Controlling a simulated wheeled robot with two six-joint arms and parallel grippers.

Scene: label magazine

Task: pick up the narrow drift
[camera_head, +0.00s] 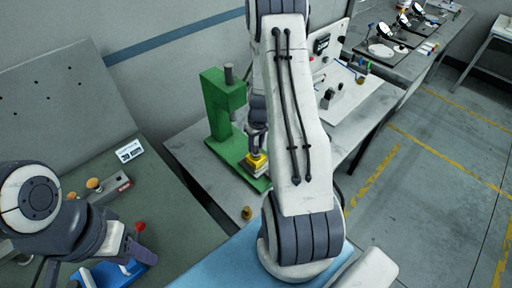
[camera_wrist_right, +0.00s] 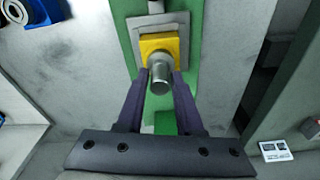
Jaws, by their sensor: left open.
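I cannot tell for sure which piece is the narrow drift. Two orange-brown knobbed pieces (camera_head: 95,184) stand by a grey block (camera_head: 117,187) on the left bench. My right gripper (camera_head: 257,150) is at the green press (camera_head: 222,105), above a yellow block (camera_head: 257,163). In the right wrist view its fingertips (camera_wrist_right: 160,78) are on either side of a silver cylinder (camera_wrist_right: 160,74) in front of the yellow block. Whether they touch it is unclear. My left gripper (camera_head: 122,252) is open over the left bench, near a blue fixture (camera_head: 118,272) and a red knob (camera_head: 140,226).
A small brass piece (camera_head: 247,213) stands on the grey table in front of the press. My right arm covers the middle of the head view. A white board (camera_head: 345,95) with parts lies behind it.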

